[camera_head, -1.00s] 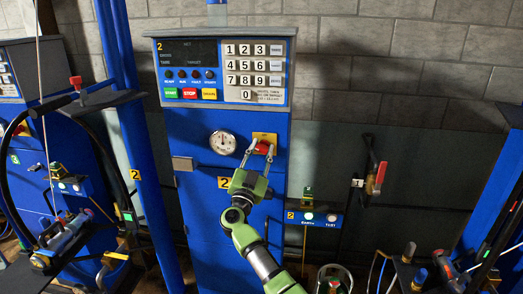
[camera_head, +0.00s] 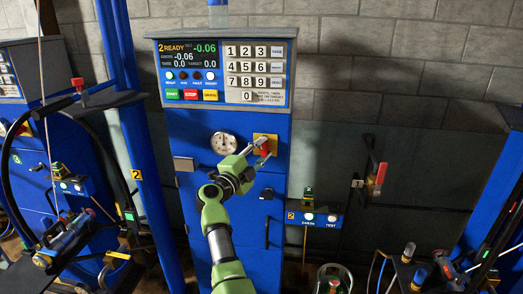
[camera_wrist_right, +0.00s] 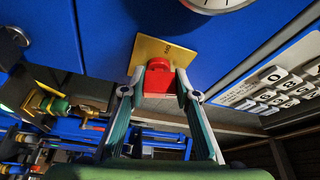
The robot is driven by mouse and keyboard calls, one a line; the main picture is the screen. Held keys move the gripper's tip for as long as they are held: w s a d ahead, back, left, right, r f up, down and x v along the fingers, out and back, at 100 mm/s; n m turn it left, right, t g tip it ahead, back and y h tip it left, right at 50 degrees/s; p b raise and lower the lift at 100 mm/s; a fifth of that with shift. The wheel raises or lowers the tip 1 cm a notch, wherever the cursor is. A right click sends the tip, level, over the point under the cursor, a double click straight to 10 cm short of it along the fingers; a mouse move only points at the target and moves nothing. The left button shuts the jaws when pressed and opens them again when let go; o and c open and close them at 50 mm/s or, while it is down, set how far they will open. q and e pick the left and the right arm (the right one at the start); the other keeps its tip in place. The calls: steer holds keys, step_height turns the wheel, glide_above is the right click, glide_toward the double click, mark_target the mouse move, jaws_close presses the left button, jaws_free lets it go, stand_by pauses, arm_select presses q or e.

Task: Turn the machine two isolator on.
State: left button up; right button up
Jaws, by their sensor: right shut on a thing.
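The machine two isolator is a red knob (camera_head: 265,147) on a yellow plate (camera_head: 258,138), on the front of the blue machine marked 2 (camera_head: 208,128). My right gripper (camera_head: 262,155) is at the knob, its fingers on either side of it. In the right wrist view, the red knob (camera_wrist_right: 159,78) sits between the two fingertips of my right gripper (camera_wrist_right: 159,86), which is shut on it. The display (camera_head: 188,54) is lit and reads 2 READY, with -0.06 values. My left gripper is not in view.
A round gauge (camera_head: 223,143) is left of the isolator. A keypad (camera_head: 254,66) is above it. A small box with a lit button (camera_head: 314,218) is at lower right. A red-handled lever (camera_head: 377,178) is on the wall. A second blue machine (camera_head: 30,170) stands at left.

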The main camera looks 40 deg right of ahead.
steer(key=shift+m+g+y+p, duration=0.3)
steer(key=shift+m+y, duration=0.2)
steer(key=shift+m, duration=1)
steer(key=o, duration=1.1)
steer(key=shift+s, duration=0.1)
steer(key=shift+r, duration=0.1)
